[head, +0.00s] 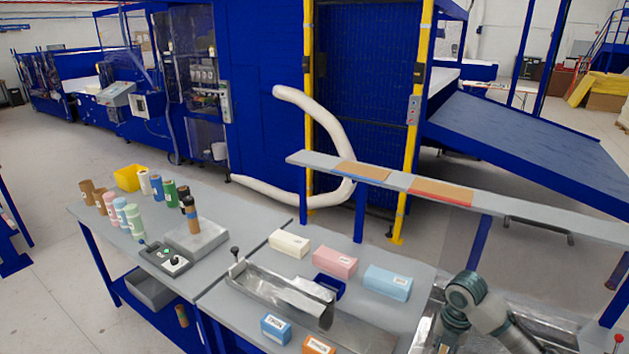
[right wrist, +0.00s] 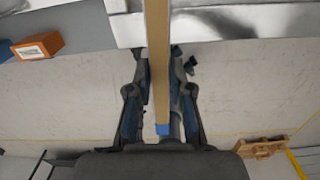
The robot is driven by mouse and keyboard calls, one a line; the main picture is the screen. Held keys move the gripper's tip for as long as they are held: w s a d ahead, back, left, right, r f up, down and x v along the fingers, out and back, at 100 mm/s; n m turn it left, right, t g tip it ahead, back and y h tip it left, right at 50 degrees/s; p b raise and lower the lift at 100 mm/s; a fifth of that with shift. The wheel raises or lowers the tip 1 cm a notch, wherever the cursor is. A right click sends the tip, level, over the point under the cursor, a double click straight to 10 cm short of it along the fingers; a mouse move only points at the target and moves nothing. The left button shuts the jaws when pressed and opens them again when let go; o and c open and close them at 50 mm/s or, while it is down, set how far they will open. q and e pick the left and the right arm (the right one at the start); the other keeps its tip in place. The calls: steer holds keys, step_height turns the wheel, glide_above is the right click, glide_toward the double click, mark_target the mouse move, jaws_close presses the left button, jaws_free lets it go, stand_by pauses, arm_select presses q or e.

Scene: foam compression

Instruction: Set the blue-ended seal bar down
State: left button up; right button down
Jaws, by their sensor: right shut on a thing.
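The seal bar (right wrist: 158,60) is a long tan bar with a blue end (right wrist: 163,129); it runs up the middle of the right wrist view and out at the top. My right gripper (right wrist: 160,75) has its fingers on either side of the bar and is shut on it. The bar's far end is out of the picture. In the head view my right arm (head: 467,295) comes in at the bottom right, but its gripper and the bar cannot be made out there. My left gripper is in neither view.
An orange block (right wrist: 38,46) and a metal edge (right wrist: 225,25) show in the right wrist view, with floor below. On the table (head: 250,325) in the head view are a metal trough (head: 280,292) and cream (head: 289,243), pink (head: 335,262) and blue (head: 388,282) blocks.

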steer(key=shift+w+a+f+m, duration=0.15)
steer(key=shift+w+f+m, duration=0.2)
steer(key=shift+f+m, duration=0.55)
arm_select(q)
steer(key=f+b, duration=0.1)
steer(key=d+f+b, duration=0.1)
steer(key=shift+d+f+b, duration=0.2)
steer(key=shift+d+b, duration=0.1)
arm_select(e)
steer(key=s+a+f+m, duration=0.1)
steer(key=a+f+m, duration=0.4)
steer(key=m, duration=0.8)
steer(key=s+a+f+m, duration=0.1)
steer(key=a+f+m, duration=0.4)
steer(key=m, duration=0.9)
steer(key=shift+s, duration=0.35)
steer(key=shift+a+f, duration=0.1)
